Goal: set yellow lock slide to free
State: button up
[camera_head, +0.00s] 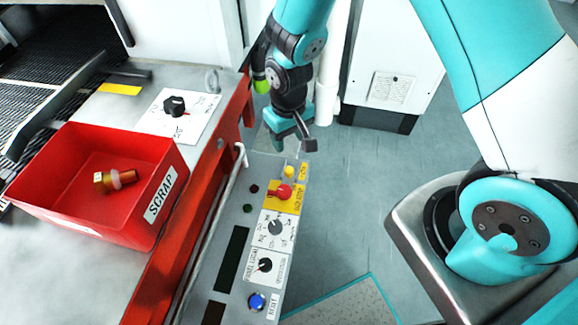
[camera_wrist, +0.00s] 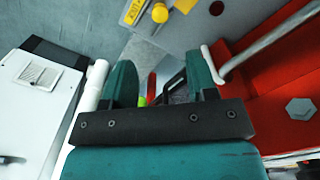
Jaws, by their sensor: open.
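The yellow lock slide appears as a small yellow knob (camera_head: 289,171) at the far end of the grey control panel (camera_head: 300,160), beside a small yellow label (camera_head: 303,171). In the wrist view the yellow knob (camera_wrist: 160,13) is at the top edge, with the label (camera_wrist: 133,12) to its left. The label's lettering is too small to read, so I cannot tell which position the slide is in. My gripper (camera_head: 296,142) is just beyond the panel's far end, apart from the knob. In the wrist view its two teal fingers (camera_wrist: 160,85) are spread with nothing between them.
A red rotary switch (camera_head: 284,191) on a yellow plate sits close to the yellow knob. Two black dials (camera_head: 275,227) and a blue button (camera_head: 257,301) follow nearer. A pale rail (camera_head: 213,226) runs left of the panel. A red scrap bin (camera_head: 137,222) stands farther left.

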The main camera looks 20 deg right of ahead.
aim_at(289, 170)
notch_tip(289, 170, down, 12)
jog(key=shift+f+p, duration=0.15)
jog(key=shift+p, duration=0.25)
jog(key=shift+c, duration=0.3)
